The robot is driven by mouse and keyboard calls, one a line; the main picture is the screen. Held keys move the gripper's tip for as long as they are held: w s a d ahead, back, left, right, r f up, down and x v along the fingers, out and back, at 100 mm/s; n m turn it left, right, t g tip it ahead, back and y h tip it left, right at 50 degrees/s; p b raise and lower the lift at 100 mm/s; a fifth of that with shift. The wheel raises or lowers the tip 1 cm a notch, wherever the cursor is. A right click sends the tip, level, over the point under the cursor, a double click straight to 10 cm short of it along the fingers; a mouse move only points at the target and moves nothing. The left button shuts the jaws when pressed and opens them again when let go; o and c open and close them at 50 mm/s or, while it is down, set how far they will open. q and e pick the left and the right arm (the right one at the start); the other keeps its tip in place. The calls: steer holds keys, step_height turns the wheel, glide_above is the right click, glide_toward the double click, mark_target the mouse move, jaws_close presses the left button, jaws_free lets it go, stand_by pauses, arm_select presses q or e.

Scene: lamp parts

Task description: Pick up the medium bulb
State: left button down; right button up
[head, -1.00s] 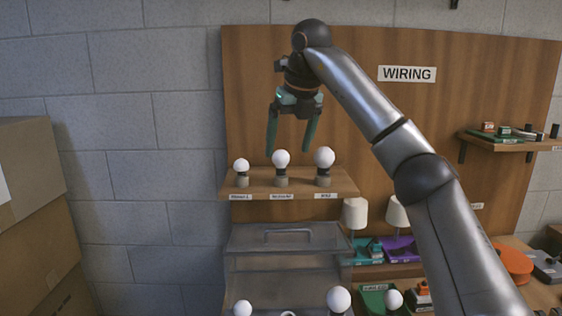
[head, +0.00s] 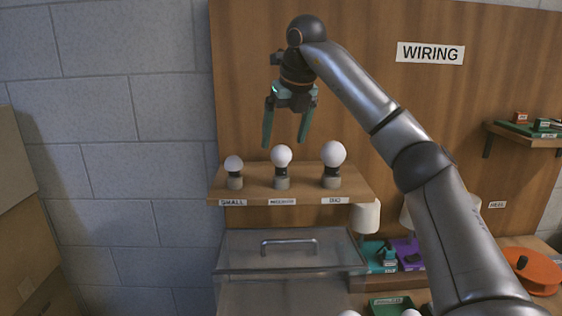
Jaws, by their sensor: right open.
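The medium bulb (head: 281,156) stands upright in a grey holder on the wooden shelf (head: 262,194), the middle one of three white bulbs, above a label that appears to read "MEDIUM". The small bulb (head: 233,163) is to its left and the big bulb (head: 333,154) to its right. My right gripper (head: 284,143) has two teal fingers pointing down, open and empty. Its fingertips are just above the medium bulb in the picture, one to each side; how far apart they are in depth I cannot tell. My left gripper is not in view.
A grey translucent box with a handle (head: 289,242) sits below the shelf. Lamp shades (head: 365,217) and teal and purple parts are to its right. A side shelf (head: 525,136) holds small parts. The wall left of the panel is bare.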

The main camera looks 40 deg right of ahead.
mark_target(279, 165)
steer(key=x, duration=0.9)
steer(key=shift+w+d+f+p, duration=0.1)
steer(key=shift+d+f+p, duration=0.15)
steer(key=shift+p, duration=0.15)
steer(key=c, duration=1.2)
